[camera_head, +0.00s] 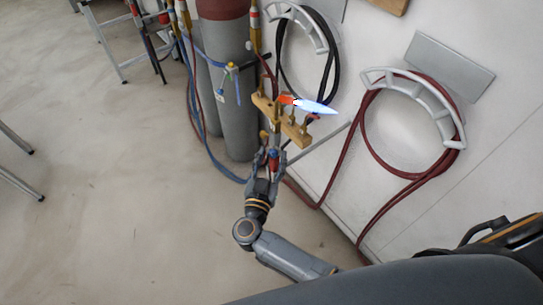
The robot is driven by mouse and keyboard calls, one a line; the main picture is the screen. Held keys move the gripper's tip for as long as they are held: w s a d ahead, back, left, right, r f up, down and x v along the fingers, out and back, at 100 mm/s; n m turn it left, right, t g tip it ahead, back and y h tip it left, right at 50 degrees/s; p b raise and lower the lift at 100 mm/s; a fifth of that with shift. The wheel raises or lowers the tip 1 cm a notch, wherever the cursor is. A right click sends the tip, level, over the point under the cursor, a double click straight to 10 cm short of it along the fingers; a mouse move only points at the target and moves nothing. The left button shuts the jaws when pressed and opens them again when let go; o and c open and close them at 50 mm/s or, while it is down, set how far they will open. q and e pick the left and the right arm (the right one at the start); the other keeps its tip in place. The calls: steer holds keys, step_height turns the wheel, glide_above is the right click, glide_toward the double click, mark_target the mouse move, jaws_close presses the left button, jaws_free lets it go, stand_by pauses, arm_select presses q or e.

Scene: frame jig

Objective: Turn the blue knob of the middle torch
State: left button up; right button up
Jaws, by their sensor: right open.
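A wooden torch holder (296,133) with brass fittings sits in front of the gas cylinders. A blue-white flame (316,106) with an orange-red base burns above its right part, pointing right. My right gripper (271,153) is just below the holder, pointing up at it, with its fingers apart. A small red and blue part (274,154) shows between the fingers; it looks like torch knobs, but I cannot tell whether the fingers touch it. I cannot make out which torch it belongs to. My left gripper is not in view.
A tall grey cylinder (232,95) with a dark red top stands behind the holder. Red hoses hang on a white wall hanger (440,103) at right; a darker hose hangs on another (300,22). Blue and red hoses run down to the floor.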

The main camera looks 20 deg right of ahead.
steer(key=shift+c, duration=0.2)
jaws_close()
steer(key=n+p, duration=0.1)
steer(key=p, duration=0.1)
steer(key=shift+r+p, duration=0.3)
steer(key=shift+p, duration=0.05)
steer(key=shift+f+n+p, duration=0.1)
steer(key=shift+n+p, duration=0.2)
steer(key=shift+n, duration=0.3)
steer(key=shift+f+n, duration=0.2)
steer(key=shift+n, duration=0.1)
steer(key=shift+o, duration=0.2)
jaws_free()
